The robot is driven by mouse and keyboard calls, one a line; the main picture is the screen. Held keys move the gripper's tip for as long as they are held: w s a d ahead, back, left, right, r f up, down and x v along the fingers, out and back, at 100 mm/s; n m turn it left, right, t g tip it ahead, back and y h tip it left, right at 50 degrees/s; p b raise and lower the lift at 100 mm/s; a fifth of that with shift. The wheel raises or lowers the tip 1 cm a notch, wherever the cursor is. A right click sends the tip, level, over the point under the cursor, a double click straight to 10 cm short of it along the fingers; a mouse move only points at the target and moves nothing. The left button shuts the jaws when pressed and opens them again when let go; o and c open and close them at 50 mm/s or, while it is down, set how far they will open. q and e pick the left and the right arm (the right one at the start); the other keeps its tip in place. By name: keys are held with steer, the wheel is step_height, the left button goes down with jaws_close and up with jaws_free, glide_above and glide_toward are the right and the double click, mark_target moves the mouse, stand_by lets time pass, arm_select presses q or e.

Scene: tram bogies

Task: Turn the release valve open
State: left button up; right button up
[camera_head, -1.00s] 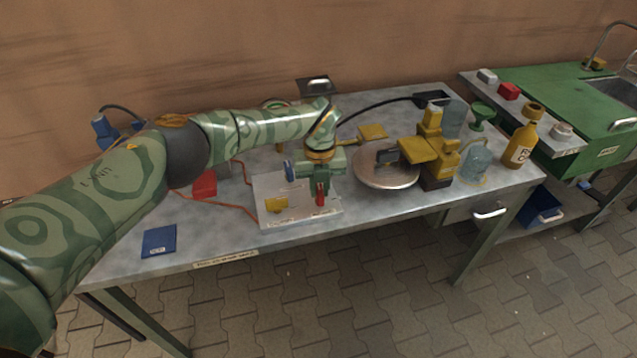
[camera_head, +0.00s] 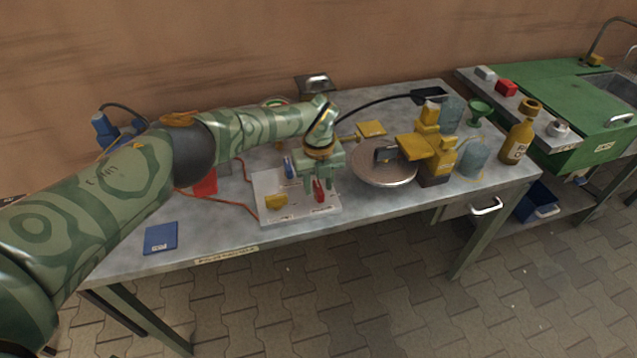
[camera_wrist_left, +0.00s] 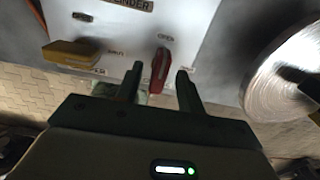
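A pale valve panel (camera_head: 290,214) lies on the workbench, with a yellow handle (camera_head: 276,202), a blue handle (camera_head: 289,167) and a red handle (camera_head: 319,191). Their small labels are too blurred to tell which one is the release valve. My left gripper (camera_head: 319,187) is over the panel's right part, at the red handle. In the left wrist view its two fingers (camera_wrist_left: 160,72) are open, with the red handle (camera_wrist_left: 160,67) showing between the tips and a gap on both sides. The yellow handle (camera_wrist_left: 72,53) shows left of the fingers. My right gripper is not in view.
A round metal plate (camera_head: 385,175) stands just right of the panel, with yellow blocks (camera_head: 437,150) beyond it. A brown bottle (camera_head: 520,135) and a glass jar (camera_head: 473,157) stand farther right. A blue booklet (camera_head: 160,238) lies front left. The bench front between is clear.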

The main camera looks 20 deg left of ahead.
mark_target(319, 187)
arm_select(q)
step_height(319, 187, up, 16)
steer(key=p, duration=0.4)
steer(key=shift+p, duration=0.35)
steer(key=shift+r, duration=0.1)
